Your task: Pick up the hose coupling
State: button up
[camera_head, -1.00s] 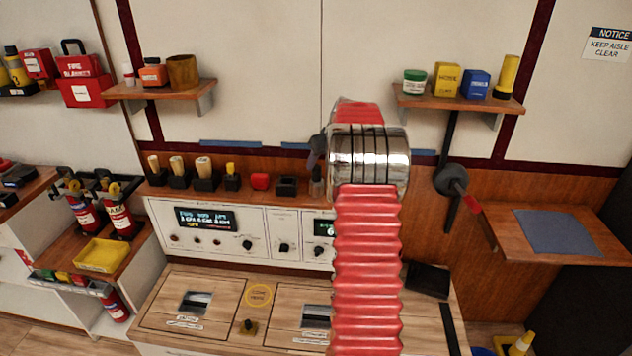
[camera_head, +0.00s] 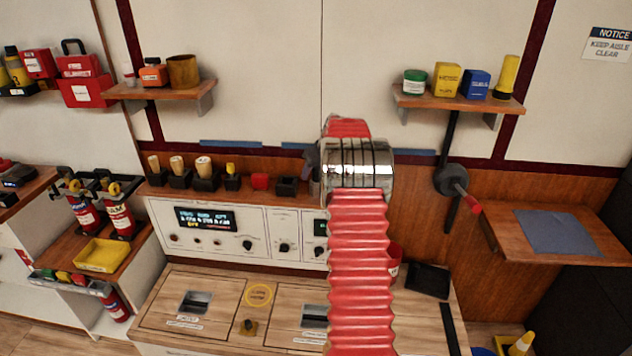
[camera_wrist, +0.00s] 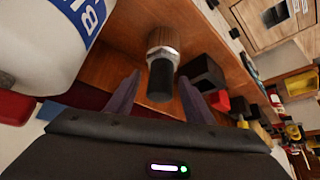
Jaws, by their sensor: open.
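The hose coupling (camera_wrist: 161,46), a short cylinder with a metal collar and a dark end, shows in the wrist view on the brown wooden ledge. My gripper (camera_wrist: 159,80) is open, with its two dark fingers on either side of the coupling's dark end. Gaps show between the fingers and the coupling, and no grip on it is visible. In the head view my red ribbed arm and its chrome wrist hide the coupling and most of the gripper.
A black holder (camera_wrist: 207,75) stands close beside the coupling. In the head view, several handled tools in black holders (camera_head: 204,184) line the ledge left of my arm.

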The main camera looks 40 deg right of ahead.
jog(key=shift+x, duration=0.9)
grip_shut()
